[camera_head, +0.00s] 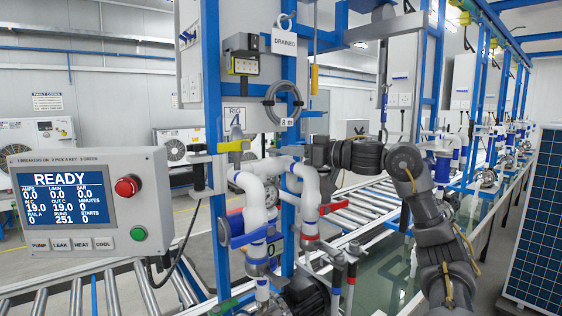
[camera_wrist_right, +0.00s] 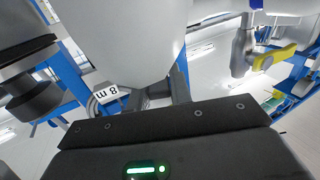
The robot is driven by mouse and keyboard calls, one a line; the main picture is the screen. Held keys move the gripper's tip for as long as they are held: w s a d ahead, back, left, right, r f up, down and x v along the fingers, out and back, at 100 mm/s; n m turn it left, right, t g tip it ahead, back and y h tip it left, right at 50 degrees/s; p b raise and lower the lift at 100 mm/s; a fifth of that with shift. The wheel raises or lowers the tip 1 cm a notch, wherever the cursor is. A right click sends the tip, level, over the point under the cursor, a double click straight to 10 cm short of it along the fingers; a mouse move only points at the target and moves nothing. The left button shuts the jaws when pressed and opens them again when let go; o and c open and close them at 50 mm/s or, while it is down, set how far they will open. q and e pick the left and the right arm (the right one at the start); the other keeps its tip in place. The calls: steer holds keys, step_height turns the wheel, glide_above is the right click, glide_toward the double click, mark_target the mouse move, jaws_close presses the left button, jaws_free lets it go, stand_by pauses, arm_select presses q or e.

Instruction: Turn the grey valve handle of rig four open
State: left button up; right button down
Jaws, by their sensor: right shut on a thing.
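The rig four sign (camera_head: 234,118) hangs on a blue post, with white pipes (camera_head: 255,195) below and to its right. My right gripper (camera_head: 314,154) reaches in from the right, beside the upper bend of these pipes. It is shut, and its fingertips are partly hidden. The handle's full shape and angle are hidden. A yellow valve handle (camera_head: 234,146) also shows in the wrist view (camera_wrist_right: 274,57). My left gripper is not in view.
A control panel (camera_head: 90,200) reading READY stands at left. A blue handle (camera_head: 250,236) and a red handle (camera_head: 309,215) sit lower on the pipes. A solar panel (camera_head: 538,215) stands at far right.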

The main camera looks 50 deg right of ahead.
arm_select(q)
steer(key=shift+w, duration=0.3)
arm_select(e)
steer(key=c, duration=1.3)
jaws_free()
steer(key=shift+d, duration=0.1)
steer(key=shift+o, duration=0.2)
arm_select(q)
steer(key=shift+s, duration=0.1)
arm_select(e)
steer(key=shift+s+f+b, duration=0.15)
steer(key=shift+s+b, duration=0.25)
steer(key=shift+b, duration=0.15)
arm_select(q)
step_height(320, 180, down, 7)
steer(key=b, duration=0.5)
steer(key=shift+b, duration=0.4)
arm_select(e)
steer(key=s+d, duration=0.2)
steer(key=s, duration=0.7)
steer(key=shift+s, duration=0.4)
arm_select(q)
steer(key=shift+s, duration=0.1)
